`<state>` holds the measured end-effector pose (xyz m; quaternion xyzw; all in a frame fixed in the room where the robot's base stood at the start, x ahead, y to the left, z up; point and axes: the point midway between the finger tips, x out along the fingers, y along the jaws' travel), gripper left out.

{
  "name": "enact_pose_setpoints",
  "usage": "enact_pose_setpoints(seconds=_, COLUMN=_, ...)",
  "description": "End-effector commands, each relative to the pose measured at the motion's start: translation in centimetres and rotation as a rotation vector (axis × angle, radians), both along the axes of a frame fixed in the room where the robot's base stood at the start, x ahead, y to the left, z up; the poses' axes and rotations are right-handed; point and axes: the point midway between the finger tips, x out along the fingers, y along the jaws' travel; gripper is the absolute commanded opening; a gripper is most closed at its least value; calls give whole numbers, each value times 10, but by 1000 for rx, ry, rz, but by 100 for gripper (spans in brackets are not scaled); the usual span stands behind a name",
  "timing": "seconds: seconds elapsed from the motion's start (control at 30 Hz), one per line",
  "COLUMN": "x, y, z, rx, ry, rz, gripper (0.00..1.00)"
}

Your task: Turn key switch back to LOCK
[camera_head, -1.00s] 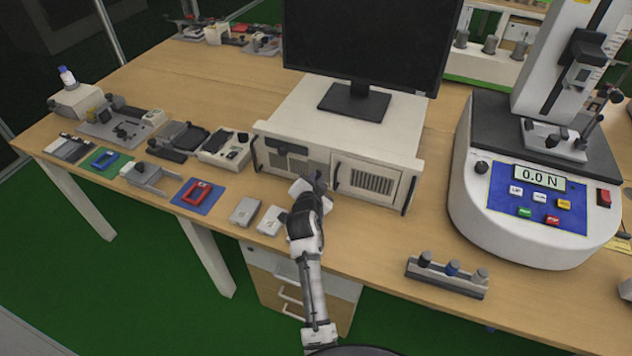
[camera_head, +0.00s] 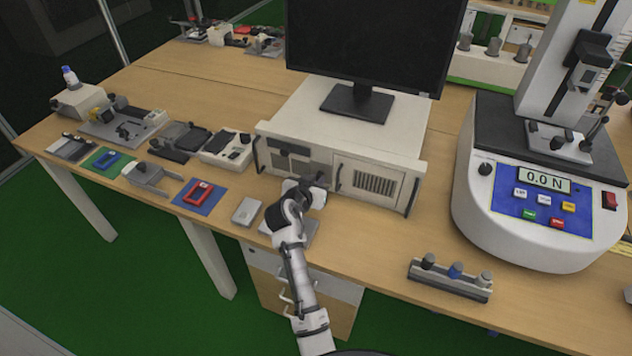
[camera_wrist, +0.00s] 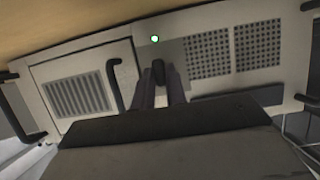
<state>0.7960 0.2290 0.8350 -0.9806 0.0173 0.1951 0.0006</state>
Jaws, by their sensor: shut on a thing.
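The white rack computer (camera_head: 345,135) stands on the table under the monitor, and its front panel fills the upper wrist view (camera_wrist: 75,90). The key switch (camera_wrist: 159,68) is a small dark knob between the vent grilles, on a grey plate. My gripper (camera_wrist: 160,88) is shut on the key switch, with one dark finger on either side of it. In the head view my gripper (camera_head: 319,181) is at the middle of the computer's front, and my wrist hides the switch there. The LOCK marking cannot be read.
A small green-white light (camera_wrist: 154,38) glows near the switch. Black handles stick out from the panel, one (camera_wrist: 114,84) close beside my fingers. A force tester (camera_head: 540,215) stands to the right. A small grey box (camera_head: 247,211) lies left of my arm.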

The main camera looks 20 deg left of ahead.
Motion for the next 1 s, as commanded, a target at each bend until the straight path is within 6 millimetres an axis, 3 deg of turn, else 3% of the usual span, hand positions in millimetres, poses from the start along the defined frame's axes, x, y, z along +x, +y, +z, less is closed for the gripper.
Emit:
enact_pose_setpoints(seconds=0.43, x=1, y=0, z=1, rx=-10, ry=-3, rz=1, gripper=0)
enact_pose_setpoints(seconds=0.47, x=1, y=0, z=1, rx=-10, ry=-3, rz=1, gripper=15)
enact_pose_setpoints(seconds=0.63, x=1, y=0, z=1, rx=-10, ry=-2, rz=1, gripper=35)
enact_pose_setpoints(seconds=1.0, x=-5, y=1, z=1, rx=-9, ry=-1, rz=2, gripper=35)
